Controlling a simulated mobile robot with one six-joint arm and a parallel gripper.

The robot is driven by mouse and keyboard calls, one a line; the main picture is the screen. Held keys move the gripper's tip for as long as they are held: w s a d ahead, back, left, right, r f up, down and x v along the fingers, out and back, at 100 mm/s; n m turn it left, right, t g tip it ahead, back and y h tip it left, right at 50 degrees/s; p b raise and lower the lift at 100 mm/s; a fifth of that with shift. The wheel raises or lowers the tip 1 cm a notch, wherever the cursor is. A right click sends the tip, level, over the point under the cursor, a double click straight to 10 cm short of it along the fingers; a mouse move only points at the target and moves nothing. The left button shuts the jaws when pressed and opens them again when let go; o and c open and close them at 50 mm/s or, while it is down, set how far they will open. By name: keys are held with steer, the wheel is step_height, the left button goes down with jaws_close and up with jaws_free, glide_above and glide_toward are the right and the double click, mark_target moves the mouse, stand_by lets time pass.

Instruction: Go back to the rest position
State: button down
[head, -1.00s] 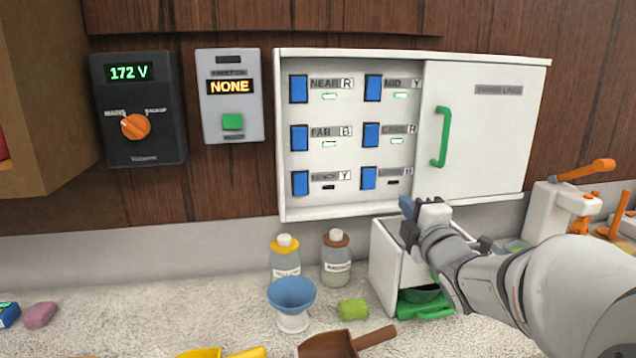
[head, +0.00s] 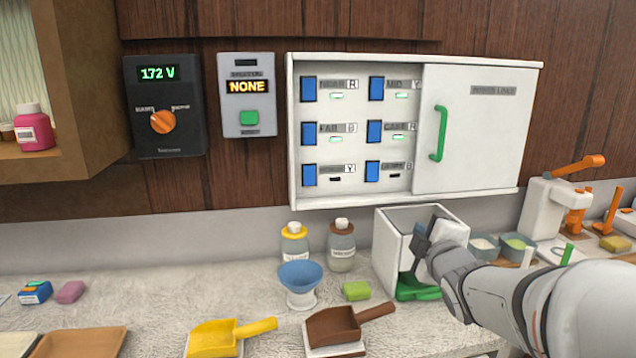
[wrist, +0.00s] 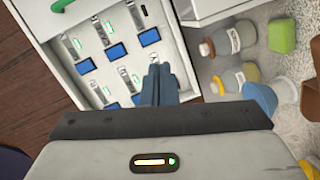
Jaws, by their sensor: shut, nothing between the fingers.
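My gripper (head: 424,241) is shut and empty. The white switch panel (head: 292,150) hangs on the wall with blue switches in two columns. Its sliding cover (head: 478,140) with a green handle (head: 440,133) stands over the right part. The upper four indicators glow green; the bottom two are dark.
A blue bowl (head: 300,275), yellow scoop (head: 214,338), brown scoop (head: 333,327) and two bottles (head: 295,243) stand on the counter. A white press with an orange lever (head: 578,166) is at the right. A meter (head: 158,72) reads 172 V; the box beside it (head: 247,87) reads NONE.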

steer(key=s+a+f+m+g, duration=0.2)
steer(key=s+f+m+g, duration=0.5)
steer(key=s, duration=0.5)
steer(key=s+a+f+m+g, duration=0.3)
steer(key=s+f+m+g, duration=0.4)
steer(key=s, duration=0.5)
steer(key=shift+a+f+m, duration=0.15)
steer(key=shift+f+m, duration=0.35)
steer(key=shift+f, duration=0.25)
